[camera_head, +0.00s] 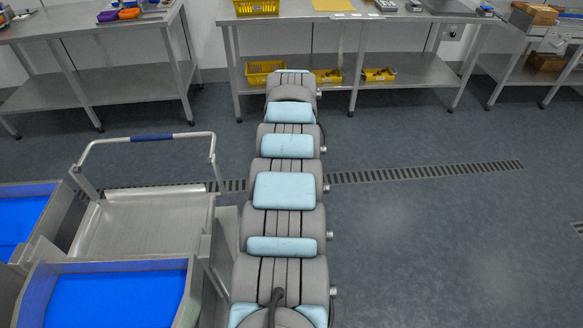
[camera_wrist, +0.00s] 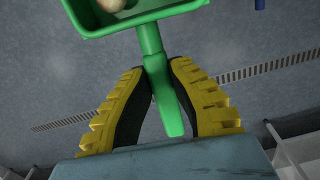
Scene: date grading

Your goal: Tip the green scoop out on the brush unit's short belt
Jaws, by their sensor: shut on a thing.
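The green scoop (camera_wrist: 150,40) is at the top middle of the wrist view, with its handle pointing down between my fingers. My gripper (camera_wrist: 154,69) is shut on the handle with its yellow-backed fingers. A pale, rounded piece (camera_wrist: 112,4) lies in the scoop's bowl, which the top edge cuts off. In the head view neither the gripper nor the scoop shows. Two blue surfaces in metal frames, one nearer (camera_head: 115,298) and one farther left (camera_head: 20,215), stand at the lower left. I cannot tell whether either is the brush unit's short belt.
A steel cart (camera_head: 145,222) with a blue-gripped handle stands beside the blue surfaces, left of my arm. Steel benches (camera_head: 300,22) line the back, with yellow crates (camera_head: 262,72) on a lower shelf. The floor (camera_head: 440,240) at right is clear, crossed by a drain grate (camera_head: 425,171).

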